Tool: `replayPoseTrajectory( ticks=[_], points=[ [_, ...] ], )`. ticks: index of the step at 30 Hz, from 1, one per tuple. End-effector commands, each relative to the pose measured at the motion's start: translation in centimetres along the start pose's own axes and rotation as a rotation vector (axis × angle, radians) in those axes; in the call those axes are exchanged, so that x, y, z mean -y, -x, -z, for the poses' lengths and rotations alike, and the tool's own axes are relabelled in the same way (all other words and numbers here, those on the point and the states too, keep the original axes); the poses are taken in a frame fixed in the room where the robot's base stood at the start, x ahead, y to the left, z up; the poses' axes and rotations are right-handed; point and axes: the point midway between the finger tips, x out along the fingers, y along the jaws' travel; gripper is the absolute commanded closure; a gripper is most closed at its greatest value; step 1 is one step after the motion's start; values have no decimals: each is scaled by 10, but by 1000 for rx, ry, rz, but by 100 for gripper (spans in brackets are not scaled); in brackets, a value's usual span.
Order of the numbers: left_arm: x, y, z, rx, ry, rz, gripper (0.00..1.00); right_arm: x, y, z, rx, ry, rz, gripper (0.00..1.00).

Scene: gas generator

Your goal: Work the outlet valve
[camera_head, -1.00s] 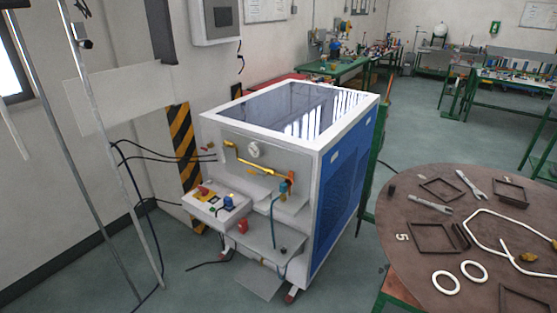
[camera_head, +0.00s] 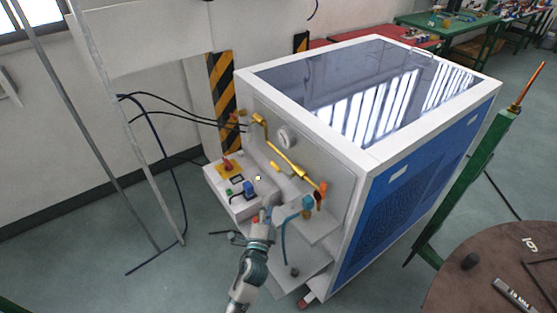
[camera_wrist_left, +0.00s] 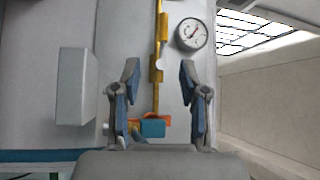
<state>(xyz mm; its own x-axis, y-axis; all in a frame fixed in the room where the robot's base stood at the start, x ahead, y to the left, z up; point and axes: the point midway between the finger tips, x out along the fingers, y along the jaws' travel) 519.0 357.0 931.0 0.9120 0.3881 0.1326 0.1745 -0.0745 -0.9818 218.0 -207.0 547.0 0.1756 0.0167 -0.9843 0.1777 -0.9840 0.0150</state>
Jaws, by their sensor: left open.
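The outlet valve area is at the front of the white and blue generator (camera_head: 430,160). A yellow pipe (camera_head: 288,158) runs down the panel to an orange handle (camera_head: 321,194) and a teal fitting (camera_head: 303,205). My left gripper (camera_head: 266,212) is in front of the panel, to the left of the teal fitting and a little lower. In the left wrist view my gripper (camera_wrist_left: 160,80) is open, with blue-padded fingers. The teal fitting (camera_wrist_left: 152,128) and orange part appear between the fingers; contact cannot be told. The right gripper is not in view.
A round gauge (camera_head: 286,137) sits beside the pipe. A thin metal stand (camera_head: 125,130) and cables stand further left. A round brown table (camera_head: 470,285) is at lower right.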

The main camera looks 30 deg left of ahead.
Motion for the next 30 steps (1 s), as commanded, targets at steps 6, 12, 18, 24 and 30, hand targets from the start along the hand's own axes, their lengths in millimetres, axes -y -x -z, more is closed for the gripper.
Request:
replayPoseTrajectory(
  ticks=[6,12,18,24,30],
  points=[
    [4,-32,2,0,-4,7,57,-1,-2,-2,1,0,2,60],
    [2,-83,3,0,-4,3,57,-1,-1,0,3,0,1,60],
    [0,-128,0,1,-1,0,57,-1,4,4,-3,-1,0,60],
    [-1,-159,-1,1,0,0,57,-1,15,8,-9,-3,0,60],
    [0,-170,1,0,-1,-1,57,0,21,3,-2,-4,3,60]
  ],
)
